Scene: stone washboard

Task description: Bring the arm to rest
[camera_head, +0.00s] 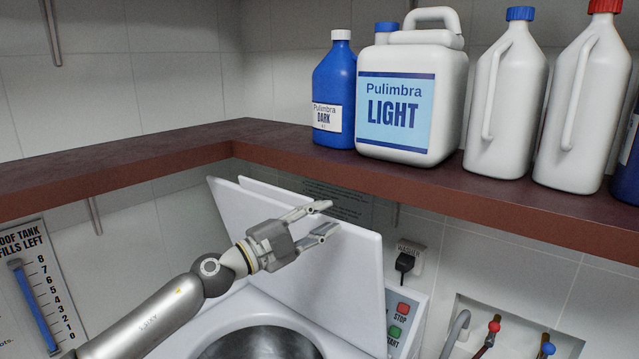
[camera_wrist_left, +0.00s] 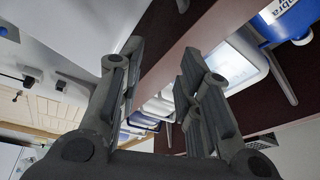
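My left gripper (camera_head: 322,220) is open and empty in the head view. It is in front of the raised white washer lid (camera_head: 345,265), above the washer drum (camera_head: 258,345) and below the brown shelf (camera_head: 290,150). I cannot tell whether it touches the lid. The left wrist view also shows its two fingers (camera_wrist_left: 155,85) spread apart, with nothing between them. My left arm comes in from the lower left. My right gripper does not show in either view.
The shelf carries a blue bottle (camera_head: 334,95), a large white "LIGHT" jug (camera_head: 410,95) and white bottles (camera_head: 505,100). Right of the lid are a plug (camera_head: 404,263), start and stop buttons (camera_head: 398,320) and taps (camera_head: 492,330). A tank gauge (camera_head: 35,305) hangs at the left.

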